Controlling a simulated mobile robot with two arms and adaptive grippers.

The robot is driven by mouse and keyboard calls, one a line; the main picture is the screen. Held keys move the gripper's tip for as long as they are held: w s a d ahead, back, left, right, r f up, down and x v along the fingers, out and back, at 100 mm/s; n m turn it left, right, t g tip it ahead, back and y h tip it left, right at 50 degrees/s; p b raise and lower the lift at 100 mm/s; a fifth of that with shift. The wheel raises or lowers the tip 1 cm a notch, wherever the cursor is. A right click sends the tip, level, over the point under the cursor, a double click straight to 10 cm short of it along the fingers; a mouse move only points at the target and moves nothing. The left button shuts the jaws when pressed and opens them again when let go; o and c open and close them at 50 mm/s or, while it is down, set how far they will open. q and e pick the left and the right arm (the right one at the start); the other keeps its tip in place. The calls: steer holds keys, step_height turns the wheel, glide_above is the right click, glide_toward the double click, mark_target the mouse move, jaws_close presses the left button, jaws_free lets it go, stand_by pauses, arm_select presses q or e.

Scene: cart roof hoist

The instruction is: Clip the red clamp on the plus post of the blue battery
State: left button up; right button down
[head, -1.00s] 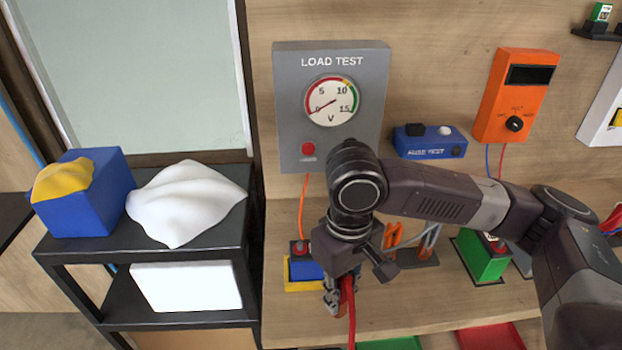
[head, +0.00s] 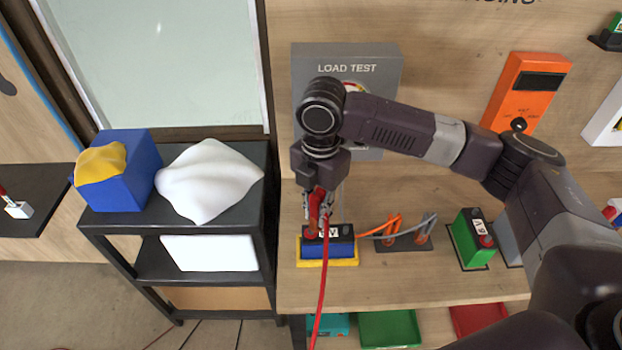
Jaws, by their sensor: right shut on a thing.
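The blue battery (head: 340,250) sits on a yellow base (head: 328,263) on the bench, with a black top and a white label. Its red plus post (head: 311,234) is at the left end of the top. My right gripper (head: 318,213) points down over that left end, shut on the red clamp (head: 319,205). The clamp's jaws are right at the red post; I cannot tell whether they touch or grip it. A red cable (head: 322,290) hangs from the clamp in front of the battery. My left gripper is out of view.
Orange and grey clips stand on a dark holder (head: 405,245) right of the battery. A green battery (head: 472,240) stands farther right. The load test box (head: 390,65) is on the wall behind my arm. A black cart (head: 262,235) stands left of the bench.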

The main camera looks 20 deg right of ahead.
mark_target(311, 194)
steer(key=w+r+n+p, duration=0.1)
steer(key=n, duration=0.1)
steer(key=w+n+p, duration=0.1)
steer(key=n, duration=0.2)
steer(key=w+r+n+p, duration=0.1)
steer(key=n, duration=0.1)
steer(key=shift+a+r+n+p, duration=0.25)
steer(key=shift+r+n+p, duration=0.05)
steer(key=shift+r, duration=0.05)
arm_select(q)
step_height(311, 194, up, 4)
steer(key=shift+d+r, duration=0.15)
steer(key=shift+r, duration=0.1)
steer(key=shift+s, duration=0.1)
arm_select(e)
steer(key=shift+f, duration=0.15)
steer(key=shift+f+b, duration=1.1)
steer(key=shift+f, duration=1.7)
arm_select(q)
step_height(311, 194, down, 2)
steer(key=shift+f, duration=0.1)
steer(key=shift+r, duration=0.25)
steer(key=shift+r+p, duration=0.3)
steer(key=shift+p, duration=0.2)
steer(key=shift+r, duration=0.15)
